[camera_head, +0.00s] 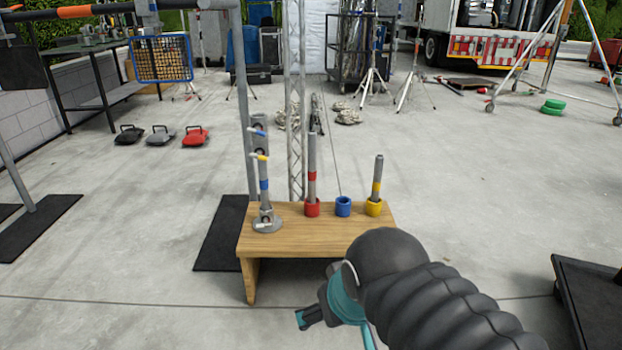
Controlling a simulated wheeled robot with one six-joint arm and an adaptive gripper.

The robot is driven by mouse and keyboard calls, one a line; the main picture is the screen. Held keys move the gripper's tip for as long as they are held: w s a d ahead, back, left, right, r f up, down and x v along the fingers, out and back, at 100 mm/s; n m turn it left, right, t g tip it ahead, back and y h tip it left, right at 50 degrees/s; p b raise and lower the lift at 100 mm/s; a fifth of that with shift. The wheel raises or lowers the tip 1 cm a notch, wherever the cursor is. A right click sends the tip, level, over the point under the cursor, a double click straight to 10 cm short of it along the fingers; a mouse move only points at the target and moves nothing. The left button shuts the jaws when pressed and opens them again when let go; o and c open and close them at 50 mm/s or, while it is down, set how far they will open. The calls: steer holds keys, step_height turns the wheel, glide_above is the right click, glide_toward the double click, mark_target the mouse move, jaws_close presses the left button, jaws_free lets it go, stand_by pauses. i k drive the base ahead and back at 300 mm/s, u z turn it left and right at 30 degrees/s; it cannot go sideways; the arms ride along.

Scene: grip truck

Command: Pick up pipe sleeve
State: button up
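A low wooden bench (280,240) stands ahead. On it, a grey pipe with a red band (312,165) stands upright in a red ring (312,208). A shorter grey pipe with yellow bands (377,180) stands in a yellow ring (374,208). A blue ring (343,206) between them holds no pipe. At the left end is a grey post on a round base (266,222), with blue and yellow markings. I cannot tell which piece is the pipe sleeve. My gripper (308,318), teal and dark, is low in front of the bench, partly hidden by my arm and apart from the pieces.
A truss tower (295,90) and a grey upright (244,110) stand behind the bench. A dark mat (220,240) lies at its left. A black platform (590,300) is at the lower right. Kettlebell-like weights (162,134) sit on open concrete at left.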

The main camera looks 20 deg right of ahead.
mark_target(259, 142)
steer(key=z, duration=0.05)
steer(key=k, duration=0.65)
steer(key=z, duration=0.55)
steer(key=i, duration=0.75)
steer(key=z, duration=0.35)
steer(key=i, duration=1.2)
steer(key=u, duration=0.5)
